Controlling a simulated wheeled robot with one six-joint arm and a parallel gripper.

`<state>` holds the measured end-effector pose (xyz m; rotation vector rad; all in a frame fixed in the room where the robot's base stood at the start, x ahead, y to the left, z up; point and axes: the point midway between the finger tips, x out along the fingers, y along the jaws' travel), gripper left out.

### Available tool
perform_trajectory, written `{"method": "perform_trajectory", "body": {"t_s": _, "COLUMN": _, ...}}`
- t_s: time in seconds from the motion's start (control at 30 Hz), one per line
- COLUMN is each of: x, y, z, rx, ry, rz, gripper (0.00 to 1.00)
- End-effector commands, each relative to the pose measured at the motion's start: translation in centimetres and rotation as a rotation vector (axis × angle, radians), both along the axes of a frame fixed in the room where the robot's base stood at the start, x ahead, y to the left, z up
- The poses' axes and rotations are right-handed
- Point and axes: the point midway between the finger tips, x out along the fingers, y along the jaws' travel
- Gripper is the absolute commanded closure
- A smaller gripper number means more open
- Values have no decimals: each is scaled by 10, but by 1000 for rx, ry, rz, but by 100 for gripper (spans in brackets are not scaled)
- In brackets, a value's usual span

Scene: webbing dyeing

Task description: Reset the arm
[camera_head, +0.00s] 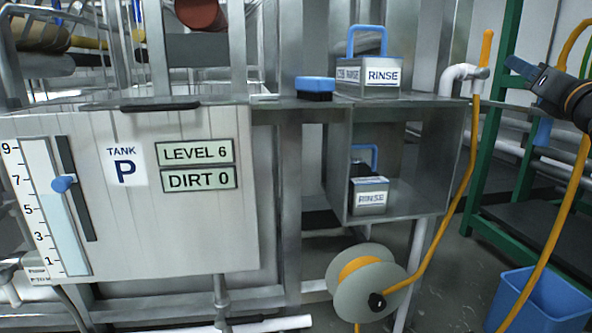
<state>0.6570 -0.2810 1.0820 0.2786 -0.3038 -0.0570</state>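My gripper (535,79) is at the upper right edge, at the end of a dark arm with an orange band. It points left toward the green frame and the yellow hose. Most of my arm is outside the picture.
Tank P's panel (220,230) reads LEVEL 6 and DIRT 0. Blue-handled RINSE boxes stand on the upper shelf (383,77) and in the compartment (370,198). A blue-topped block (315,88), hose reel (362,288), green frame (487,150) and blue bin (545,302) are nearby.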

Motion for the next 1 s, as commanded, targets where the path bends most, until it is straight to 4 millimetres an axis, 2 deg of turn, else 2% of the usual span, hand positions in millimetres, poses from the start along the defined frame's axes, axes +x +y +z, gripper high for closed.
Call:
{"method": "perform_trajectory", "body": {"t_s": 0.17, "x": 16, "y": 10, "z": -34, "rx": 240, "ry": 66, "rz": 16, "gripper": 64}}
{"method": "perform_trajectory", "body": {"t_s": 0.33, "x": 31, "y": 27, "z": -84, "rx": 570, "ry": 153, "rz": 13, "gripper": 64}}
{"method": "perform_trajectory", "body": {"t_s": 0.47, "x": 39, "y": 54, "z": -146, "rx": 947, "ry": 248, "rz": -29, "gripper": 64}}
{"method": "perform_trajectory", "body": {"t_s": 0.5, "x": 38, "y": 65, "z": -169, "rx": 1076, "ry": 279, "rz": -54, "gripper": 64}}
{"method": "perform_trajectory", "body": {"t_s": 0.57, "x": 35, "y": 82, "z": -201, "rx": 1266, "ry": 318, "rz": -105, "gripper": 64}}
{"method": "perform_trajectory", "body": {"t_s": 0.6, "x": 31, "y": 95, "z": -223, "rx": 1390, "ry": 343, "rz": -146, "gripper": 64}}
{"method": "perform_trajectory", "body": {"t_s": 0.67, "x": 22, "y": 115, "z": -254, "rx": 1569, "ry": 374, "rz": -222, "gripper": 64}}
{"method": "perform_trajectory", "body": {"t_s": 0.8, "x": -13, "y": 165, "z": -323, "rx": 1953, "ry": 416, "rz": -466, "gripper": 64}}
{"method": "perform_trajectory", "body": {"t_s": 0.9, "x": -45, "y": 199, "z": -363, "rx": 2168, "ry": 411, "rz": -678, "gripper": 64}}
{"method": "perform_trajectory", "body": {"t_s": 1.0, "x": -78, "y": 226, "z": -392, "rx": 2309, "ry": 379, "rz": -888, "gripper": 64}}
